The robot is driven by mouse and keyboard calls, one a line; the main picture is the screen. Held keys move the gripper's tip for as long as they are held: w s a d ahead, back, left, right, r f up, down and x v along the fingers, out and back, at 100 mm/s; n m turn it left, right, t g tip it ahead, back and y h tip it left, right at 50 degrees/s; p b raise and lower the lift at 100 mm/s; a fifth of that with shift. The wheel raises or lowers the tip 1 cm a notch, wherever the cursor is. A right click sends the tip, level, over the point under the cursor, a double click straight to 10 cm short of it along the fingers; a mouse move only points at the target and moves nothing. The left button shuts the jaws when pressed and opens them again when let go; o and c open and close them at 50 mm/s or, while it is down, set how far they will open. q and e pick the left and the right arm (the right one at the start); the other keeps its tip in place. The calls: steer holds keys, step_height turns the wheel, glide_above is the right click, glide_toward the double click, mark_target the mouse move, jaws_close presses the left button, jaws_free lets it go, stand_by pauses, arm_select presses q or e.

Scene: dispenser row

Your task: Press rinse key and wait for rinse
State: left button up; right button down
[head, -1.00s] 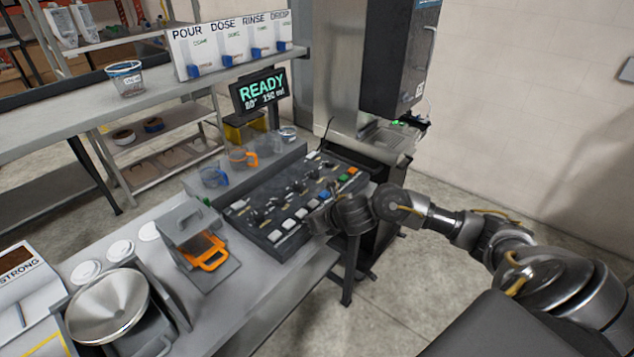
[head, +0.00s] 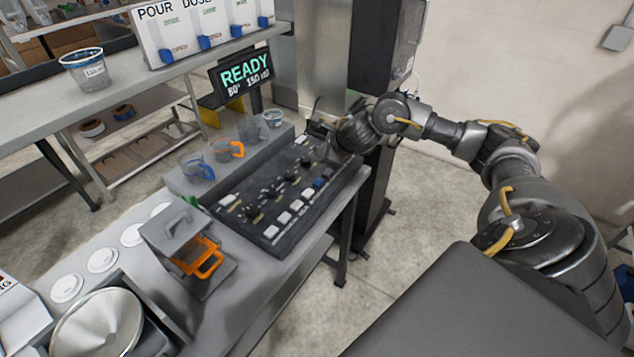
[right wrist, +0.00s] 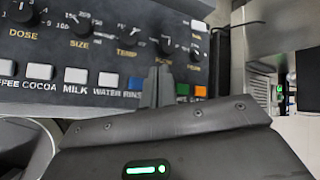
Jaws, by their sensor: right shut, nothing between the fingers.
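The control panel (head: 272,203) is a dark sloped board with knobs and a row of keys along its near edge. The rinse key (head: 319,184) is blue; in the right wrist view the blue key (right wrist: 135,86) sits just left of my fingers, its label partly covered. My right gripper (head: 332,148) is shut and empty, over the far end of the panel. In the right wrist view its fingertips (right wrist: 158,76) lie between the blue key and a green key (right wrist: 182,90). Contact cannot be told. The display (head: 243,78) reads READY. My left gripper is out of view.
An orange key (right wrist: 200,91) is right of the green one. Several cups, including one with an orange handle (head: 228,148), stand on the ledge behind the panel. A tall dispenser column (head: 323,55) stands beyond. Open floor lies right of the counter.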

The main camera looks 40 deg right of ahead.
mark_target(321, 183)
step_height(321, 183, down, 8)
steer(key=b, duration=0.6)
steer(key=shift+a, duration=0.1)
steer(key=shift+w+f+b, duration=0.1)
steer(key=shift+f+b, duration=0.3)
steer(key=shift+b, duration=0.2)
arm_select(q)
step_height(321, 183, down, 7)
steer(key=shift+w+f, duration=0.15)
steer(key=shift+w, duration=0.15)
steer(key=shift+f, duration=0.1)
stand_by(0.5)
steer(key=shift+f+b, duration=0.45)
steer(key=shift+b, duration=0.1)
arm_select(e)
steer(key=shift+f, duration=0.4)
